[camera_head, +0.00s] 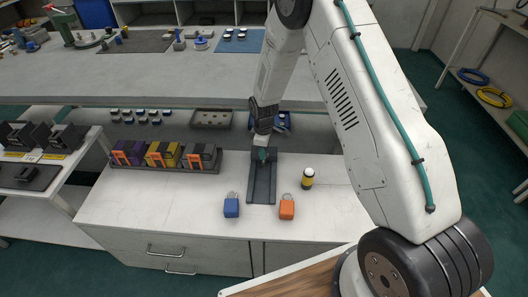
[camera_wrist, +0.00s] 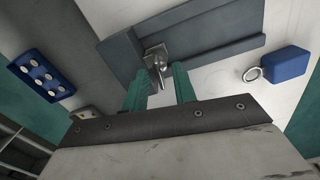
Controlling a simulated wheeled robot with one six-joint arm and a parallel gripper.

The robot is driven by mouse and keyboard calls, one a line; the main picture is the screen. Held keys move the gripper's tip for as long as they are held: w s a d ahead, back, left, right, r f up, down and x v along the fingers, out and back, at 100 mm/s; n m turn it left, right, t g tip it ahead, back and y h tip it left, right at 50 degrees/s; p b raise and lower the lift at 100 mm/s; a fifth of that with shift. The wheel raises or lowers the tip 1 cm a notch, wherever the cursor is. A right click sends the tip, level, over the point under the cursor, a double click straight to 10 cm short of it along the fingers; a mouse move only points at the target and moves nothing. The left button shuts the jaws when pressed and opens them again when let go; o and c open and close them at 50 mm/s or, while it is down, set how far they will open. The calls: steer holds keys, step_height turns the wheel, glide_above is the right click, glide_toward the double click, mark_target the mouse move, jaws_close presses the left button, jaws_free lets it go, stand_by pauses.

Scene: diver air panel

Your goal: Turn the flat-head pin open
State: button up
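The metal flat-head pin (camera_wrist: 156,54) sticks out of a dark grey panel in the wrist view. The dark grey panel (camera_head: 261,190) lies on the white cabinet top in the head view, where my gripper covers the pin. My gripper (camera_head: 262,155) is low over the panel's far end. In the wrist view its two green fingers (camera_wrist: 159,76) are apart, one on each side of the pin's near part. Gaps seem to show between the pin and both fingers, though contact is hard to judge.
A blue padlock (camera_head: 231,206) and an orange padlock (camera_head: 287,207) flank the panel's near end. A yellow-black cylinder (camera_head: 308,179) stands right. A rack of coloured blocks (camera_head: 166,157) stands left. A workbench (camera_head: 180,82) overhangs behind. The cabinet top's front is mostly clear.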

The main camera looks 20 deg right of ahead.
step_height(320, 180, up, 7)
steer(key=shift+f, duration=0.1)
stand_by(0.6)
